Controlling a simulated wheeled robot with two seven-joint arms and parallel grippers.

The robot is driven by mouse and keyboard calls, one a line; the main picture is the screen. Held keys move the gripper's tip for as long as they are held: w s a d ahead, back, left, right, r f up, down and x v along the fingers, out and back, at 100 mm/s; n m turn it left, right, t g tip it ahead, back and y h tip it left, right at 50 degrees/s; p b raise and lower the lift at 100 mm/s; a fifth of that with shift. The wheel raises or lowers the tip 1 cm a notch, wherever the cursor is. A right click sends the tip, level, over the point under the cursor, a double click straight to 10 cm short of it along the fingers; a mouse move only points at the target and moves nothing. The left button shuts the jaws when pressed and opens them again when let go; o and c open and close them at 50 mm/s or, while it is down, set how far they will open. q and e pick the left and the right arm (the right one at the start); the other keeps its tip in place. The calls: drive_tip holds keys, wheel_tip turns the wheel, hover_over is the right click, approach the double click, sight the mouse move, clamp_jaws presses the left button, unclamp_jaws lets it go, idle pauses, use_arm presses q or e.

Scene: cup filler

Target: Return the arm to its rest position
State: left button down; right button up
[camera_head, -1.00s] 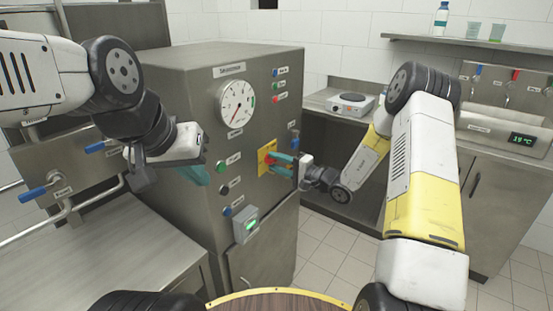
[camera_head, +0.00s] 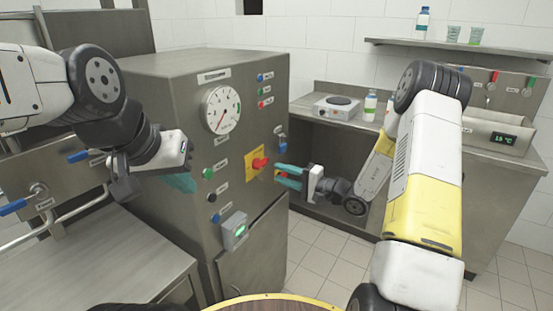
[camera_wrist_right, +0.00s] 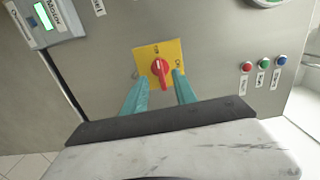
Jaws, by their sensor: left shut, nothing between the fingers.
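My right gripper (camera_head: 277,172) is open and empty, its teal fingers pointing at the front of the steel cabinet (camera_head: 160,99). A red rotary knob (camera_head: 260,163) on a yellow plate (camera_head: 250,170) is just beyond the fingertips, with a small gap between. In the right wrist view the red knob (camera_wrist_right: 161,72) shows between the open fingers (camera_wrist_right: 161,78), its grip roughly upright. My left gripper (camera_head: 182,182) is shut and empty, left of the cabinet front, above the steel bench.
A pressure gauge (camera_head: 221,109), coloured buttons and a grey box with a green display (camera_head: 234,231) are on the cabinet. A hot plate (camera_head: 337,107) and a bottle (camera_head: 370,105) stand on the back counter. A steel bench (camera_head: 95,262) fills the lower left.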

drive_tip(key=s+a+r+n+g+h, duration=0.1)
drive_tip(key=s+a+r+n+g, duration=0.35)
drive_tip(key=s, duration=0.45)
drive_tip(key=s+a+r+n+g+h, duration=0.1)
drive_tip(key=s+r+n+g, duration=0.2)
drive_tip(key=s+r+g, duration=0.35)
drive_tip(key=s+d+r+t+h, duration=0.3)
drive_tip(key=s+d+h, duration=0.2)
drive_tip(key=s+d, duration=0.1)
drive_tip(key=s+d+r+t+h, duration=0.3)
drive_tip(key=s+d+r+h, duration=0.1)
drive_tip(key=s+d, duration=0.3)
drive_tip(key=shift+s+d+t+h, duration=0.3)
drive_tip(key=shift+s+t+h, duration=0.1)
drive_tip(key=shift+s+h, duration=0.45)
